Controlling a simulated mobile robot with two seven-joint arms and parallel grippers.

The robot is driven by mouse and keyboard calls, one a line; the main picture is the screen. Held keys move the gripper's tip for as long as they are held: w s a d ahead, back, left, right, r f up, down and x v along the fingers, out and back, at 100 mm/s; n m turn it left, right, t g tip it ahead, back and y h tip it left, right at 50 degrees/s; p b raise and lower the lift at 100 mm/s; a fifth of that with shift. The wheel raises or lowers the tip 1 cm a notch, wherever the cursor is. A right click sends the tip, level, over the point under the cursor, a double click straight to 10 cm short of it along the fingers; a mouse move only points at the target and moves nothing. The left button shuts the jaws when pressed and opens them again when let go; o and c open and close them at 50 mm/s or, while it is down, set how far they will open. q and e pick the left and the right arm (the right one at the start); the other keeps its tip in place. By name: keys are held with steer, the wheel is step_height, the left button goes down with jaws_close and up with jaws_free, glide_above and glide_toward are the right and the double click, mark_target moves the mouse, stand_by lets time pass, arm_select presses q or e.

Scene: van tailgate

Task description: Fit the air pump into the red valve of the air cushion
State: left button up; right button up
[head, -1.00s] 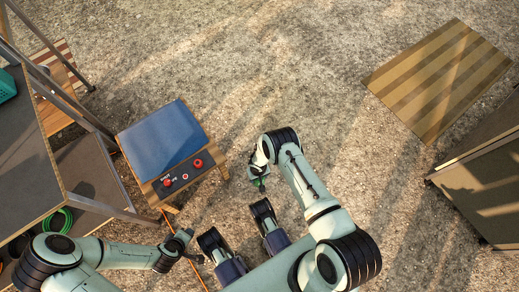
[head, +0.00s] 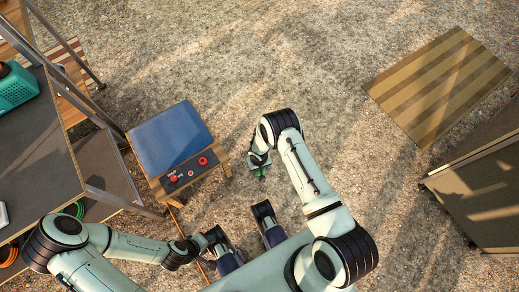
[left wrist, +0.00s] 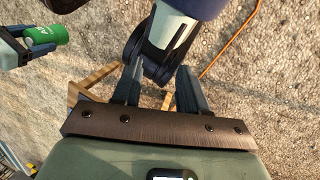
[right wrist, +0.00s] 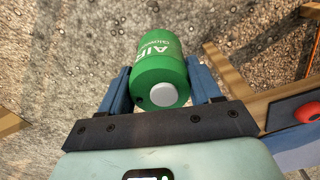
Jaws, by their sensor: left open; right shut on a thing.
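The blue air cushion (head: 172,137) lies on a low wooden stand left of centre in the head view. A dark strip at its near edge carries a larger red round part (head: 203,161) and another red one (head: 173,179); I cannot tell which is the valve. My right gripper (head: 261,170) is shut on the green air pump (right wrist: 160,62), to the right of the stand and apart from it. The pump also shows in the left wrist view (left wrist: 47,35). My left gripper (left wrist: 158,82) is open and empty, below the stand in the head view.
A grey shelf unit (head: 40,150) with a teal case (head: 17,88) stands at the left. An orange cable (head: 178,222) runs on the gravel beside the stand. A striped mat (head: 437,88) lies at the upper right, and a cabinet (head: 485,190) stands at the right.

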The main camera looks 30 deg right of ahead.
arm_select(q)
steer(key=s+r+g+p, duration=0.1)
steer(key=s+r+p, duration=0.2)
steer(key=r+p, duration=0.4)
steer(key=shift+s+d+r+g+p, duration=0.25)
steer(key=shift+d+g+p, duration=0.05)
steer(key=shift+p, duration=0.4)
arm_select(e)
step_height(320, 180, up, 12)
steer(key=shift+r, duration=0.25)
arm_select(q)
steer(key=w+a+f+t+y+b, duration=0.1)
steer(key=w+a+f+t+b, duration=0.35)
steer(key=w+f+b, duration=0.8)
steer(key=s+a+f+n+g+b, duration=0.1)
steer(key=s+f+g+b, duration=0.3)
steer(key=s+f+b, duration=0.4)
steer(key=s+a+f, duration=0.1)
steer(key=s+f, duration=0.2)
steer(key=shift+s+a+n, duration=0.2)
steer(key=shift+n, duration=0.1)
arm_select(e)
steer(key=w+a, duration=1.6)
steer(key=a, duration=0.5)
